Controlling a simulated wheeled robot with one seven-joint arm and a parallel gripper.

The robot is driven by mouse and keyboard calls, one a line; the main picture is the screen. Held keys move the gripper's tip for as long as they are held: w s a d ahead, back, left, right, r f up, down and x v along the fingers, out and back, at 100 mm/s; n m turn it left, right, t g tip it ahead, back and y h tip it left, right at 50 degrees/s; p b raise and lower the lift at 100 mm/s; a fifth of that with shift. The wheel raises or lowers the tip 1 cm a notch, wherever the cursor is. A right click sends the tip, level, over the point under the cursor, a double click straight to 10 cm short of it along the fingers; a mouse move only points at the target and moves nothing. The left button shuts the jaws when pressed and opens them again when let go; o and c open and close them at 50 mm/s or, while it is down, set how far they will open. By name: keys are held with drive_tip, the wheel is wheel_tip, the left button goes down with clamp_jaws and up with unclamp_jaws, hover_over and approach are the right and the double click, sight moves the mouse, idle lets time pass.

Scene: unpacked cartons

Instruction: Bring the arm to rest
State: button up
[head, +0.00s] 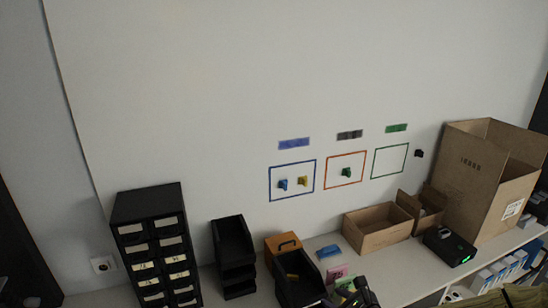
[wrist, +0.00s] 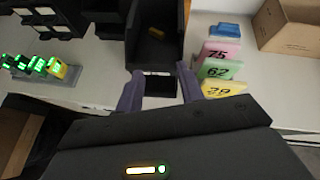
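My gripper (wrist: 160,84) shows in the wrist view with its two purple-grey fingers spread apart. A dark patch, perhaps part of a black bin, shows between them, and I see nothing clearly held. In the head view a dark part of my arm shows at the bottom edge, in front of the shelf top. The black open bin (wrist: 152,45) lies just beyond the fingers, with a small yellow-brown piece (wrist: 156,33) inside. Coloured number cards stand right of the fingers: pink (wrist: 218,52), green (wrist: 220,70) and yellow (wrist: 222,89).
A black drawer cabinet (head: 153,240) stands at the left, with stacked black bins (head: 233,245) beside it. An orange box (head: 283,243), an open carton (head: 377,238), a tall carton (head: 475,185) and a black device (head: 450,246) line the shelf.

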drive_tip(key=s+a+f+n+g+h, duration=0.3)
drive_tip(key=s+n+g, duration=0.45)
drive_tip(key=n, duration=0.75)
drive_tip(key=s+r+n+h, duration=0.2)
drive_tip(key=s+r+n, duration=0.4)
drive_tip(key=r+n, duration=0.5)
drive_tip(key=shift+a+r+n, duration=0.2)
drive_tip(key=shift+r+n, duration=0.2)
drive_tip(key=shift+n, duration=0.8)
drive_tip(key=shift+s+g, duration=0.1)
drive_tip(key=shift+g, duration=0.15)
